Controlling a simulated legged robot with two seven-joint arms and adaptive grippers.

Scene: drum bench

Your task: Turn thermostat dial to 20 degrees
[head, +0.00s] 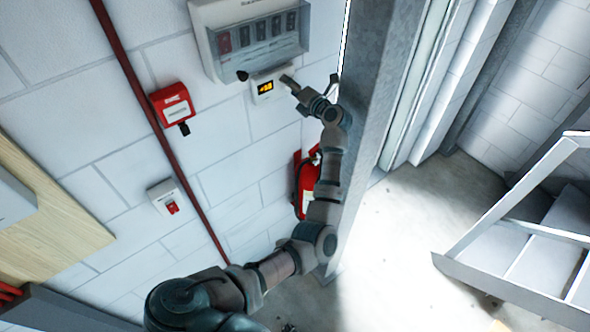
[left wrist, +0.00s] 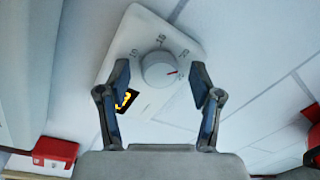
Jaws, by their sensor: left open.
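The white thermostat (head: 273,76) is on the block wall below a grey switch box, with a small yellow-lit display (head: 265,87). In the left wrist view its plate (left wrist: 148,22) carries a round white dial (left wrist: 157,70) with a red mark pointing right. Small numbers curve around the dial; the mark sits a little below the right-hand one, which looks like 20. My left gripper (head: 311,82) is open at the thermostat. In the left wrist view its fingers (left wrist: 160,72) stand either side of the dial, apart from it. The left finger partly hides the display (left wrist: 126,99). My right gripper is out of view.
The switch box (head: 215,42) is close above the thermostat. A red alarm box (head: 173,104), a red pipe (head: 130,70) and a red switch (head: 171,205) are to the left. A red extinguisher (head: 304,190) is below. A grey column (head: 375,90) stands close right.

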